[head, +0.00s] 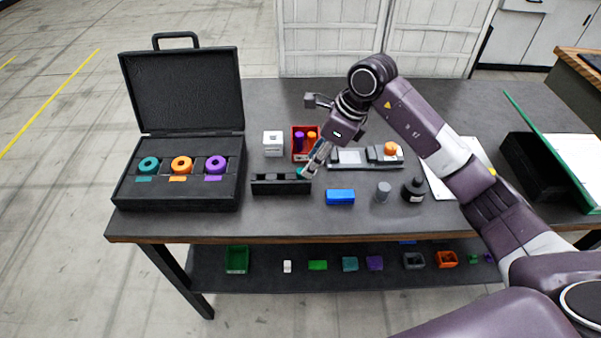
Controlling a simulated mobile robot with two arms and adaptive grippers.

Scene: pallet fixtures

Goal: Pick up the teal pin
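A small teal spot at the right end of a black slotted block (268,187) appears to be the teal pin (300,171). My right gripper (308,172) reaches down from the upper right, and its fingertips are at that teal spot. The fingers partly cover the pin. It is too small to tell whether they are shut on it or only beside it. My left gripper is not in the head view.
An open black case (178,202) with teal, orange and purple rings stands at the left. Near the gripper are a red bin (299,155) with purple and orange pins, a white block (273,150), a blue block (340,197), a grey cylinder (383,192) and a black bottle (413,190).

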